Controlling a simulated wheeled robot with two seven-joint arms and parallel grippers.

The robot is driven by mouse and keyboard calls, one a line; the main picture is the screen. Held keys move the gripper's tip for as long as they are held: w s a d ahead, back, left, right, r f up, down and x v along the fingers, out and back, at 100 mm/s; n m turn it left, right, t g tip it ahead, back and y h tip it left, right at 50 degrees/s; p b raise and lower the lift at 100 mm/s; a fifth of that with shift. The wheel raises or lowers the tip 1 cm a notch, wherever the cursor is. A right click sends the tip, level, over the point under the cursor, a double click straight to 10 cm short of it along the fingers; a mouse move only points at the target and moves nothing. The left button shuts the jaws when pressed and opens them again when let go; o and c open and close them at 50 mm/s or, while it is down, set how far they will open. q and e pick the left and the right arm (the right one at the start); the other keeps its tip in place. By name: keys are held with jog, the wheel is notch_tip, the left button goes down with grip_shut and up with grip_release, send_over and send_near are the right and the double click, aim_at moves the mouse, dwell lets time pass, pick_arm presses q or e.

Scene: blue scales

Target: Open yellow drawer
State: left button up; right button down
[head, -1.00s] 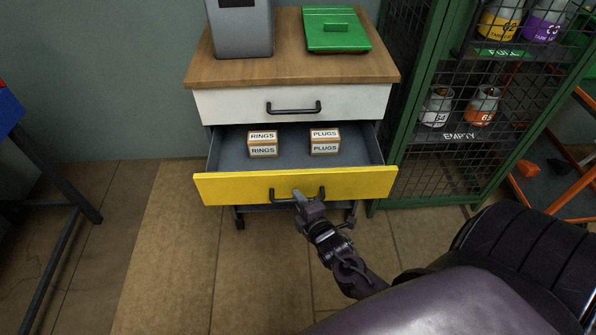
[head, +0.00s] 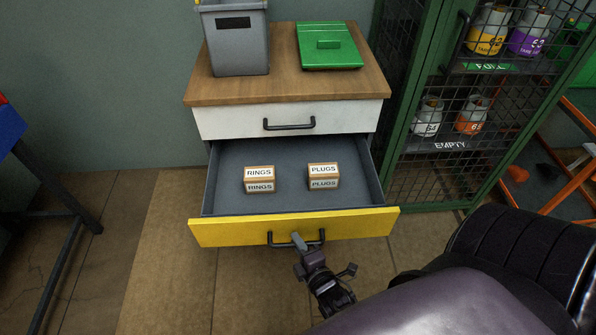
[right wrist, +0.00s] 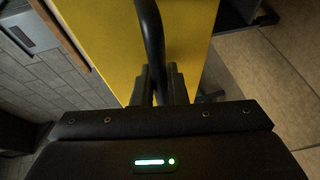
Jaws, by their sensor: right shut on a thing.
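The yellow drawer (head: 230,230) is pulled well out of the cabinet, below the white drawer. Its dark bar handle (head: 279,244) is on the front face. My right gripper (head: 299,242) is shut on this handle near its right half. In the right wrist view the handle (right wrist: 151,40) runs down between the fingers (right wrist: 158,88), in front of the yellow face (right wrist: 110,45). Inside the drawer stand a RINGS box (head: 260,179) and a PLUGS box (head: 323,175), side by side and apart. My left gripper is not in view.
The white drawer (head: 230,122) above is shut. A grey bin (head: 240,50) and a green case (head: 328,46) stand on the wooden top. A green mesh cage (head: 395,180) with gas canisters stands close on the right. A dark table leg (head: 64,262) is at left.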

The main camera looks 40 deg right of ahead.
jog(key=c, duration=1.5)
grip_release()
jog(key=shift+o, duration=0.2)
jog(key=shift+s, duration=0.1)
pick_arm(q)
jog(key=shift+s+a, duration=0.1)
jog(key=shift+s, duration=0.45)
pick_arm(e)
jog(key=v, duration=0.7)
jog(key=shift+s, duration=0.3)
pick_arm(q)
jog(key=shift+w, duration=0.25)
